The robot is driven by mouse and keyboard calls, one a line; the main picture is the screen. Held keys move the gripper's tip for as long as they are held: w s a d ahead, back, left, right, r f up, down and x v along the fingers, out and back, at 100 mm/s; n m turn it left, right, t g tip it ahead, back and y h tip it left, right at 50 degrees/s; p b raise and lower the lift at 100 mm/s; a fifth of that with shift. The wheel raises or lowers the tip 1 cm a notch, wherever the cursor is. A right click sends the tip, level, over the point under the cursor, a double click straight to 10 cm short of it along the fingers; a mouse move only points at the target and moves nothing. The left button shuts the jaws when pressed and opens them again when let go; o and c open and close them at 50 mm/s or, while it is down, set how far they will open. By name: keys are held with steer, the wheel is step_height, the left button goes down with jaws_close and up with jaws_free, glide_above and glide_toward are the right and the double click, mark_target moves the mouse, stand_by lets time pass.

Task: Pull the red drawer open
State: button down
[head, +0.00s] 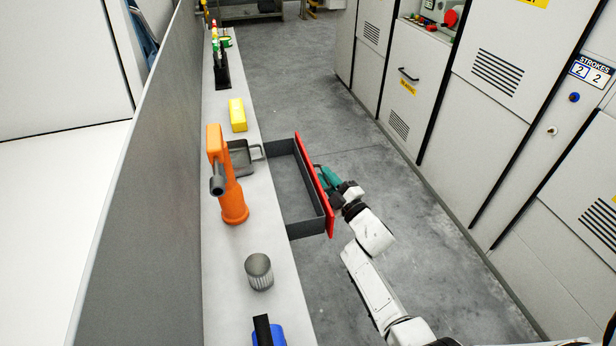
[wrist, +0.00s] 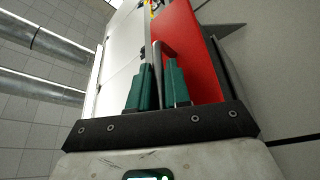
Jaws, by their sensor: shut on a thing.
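The red drawer (head: 316,186) stands pulled out from under the white bench top in the head view. Its red front faces right, and its dark grey tray is open to view and looks empty. In the wrist view the red front (wrist: 190,50) fills the upper middle, with a grey bar handle (wrist: 163,65) before it. My gripper (head: 325,178), with green fingers, is at the red front's outer side. In the wrist view my gripper (wrist: 160,80) has its two green fingers on either side of the handle, shut on it.
On the bench top (head: 245,318) stand an orange tool (head: 232,190), a grey ribbed cup (head: 259,271), a grey tray (head: 240,160), a yellow block (head: 237,115) and a blue thing (head: 270,332). Grey cabinets (head: 500,100) line the right side. The floor (head: 320,95) between is clear.

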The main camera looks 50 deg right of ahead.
steer(key=shift+s+d, duration=0.15)
steer(key=shift+d, duration=0.1)
steer(key=c, duration=1.4)
jaws_free()
steer(key=shift+c, duration=0.2)
steer(key=v, duration=1)
steer(key=shift+s+a, duration=0.15)
steer(key=shift+s, duration=0.2)
